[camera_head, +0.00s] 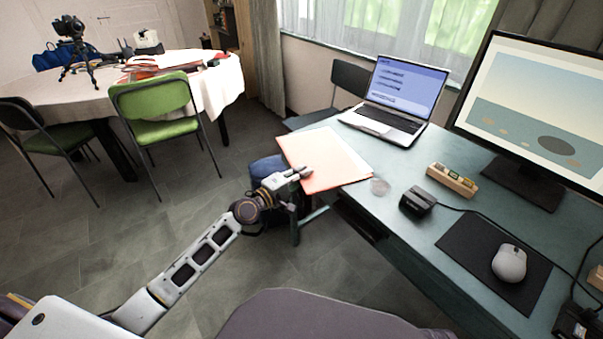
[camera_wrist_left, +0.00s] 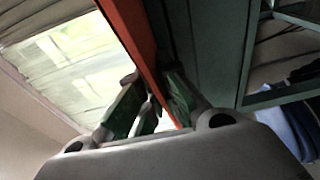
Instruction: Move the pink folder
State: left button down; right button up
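The pink folder (camera_head: 325,160) lies flat at the left end of the teal desk, with its near-left part sticking out past the desk edge. My left gripper (camera_head: 303,173) is at the folder's near-left edge. In the left wrist view, the folder (camera_wrist_left: 139,40) is a slanted orange-red strip running between the two fingers of my left gripper (camera_wrist_left: 155,90). The fingers stand apart, with a small gap seen between one finger and the folder. Whether the other finger touches it is unclear. My right gripper is not in view.
On the teal desk (camera_head: 370,260) stand a laptop (camera_head: 385,122), a monitor (camera_head: 540,110), a small black device (camera_head: 417,202), a wooden block (camera_head: 451,180) and a mouse (camera_head: 509,263) on a black mat. A dark chair (camera_head: 350,80) is behind. A blue object (camera_head: 266,170) is below the folder.

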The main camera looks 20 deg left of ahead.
pick_arm(q)
jog(key=c, duration=1.6)
grip_release()
jog(key=shift+o, duration=0.2)
jog(key=shift+s, duration=0.1)
jog(key=shift+s+a, duration=0.45)
jog(key=shift+s, duration=0.15)
jog(key=v, duration=1)
jog(key=shift+s, duration=0.15)
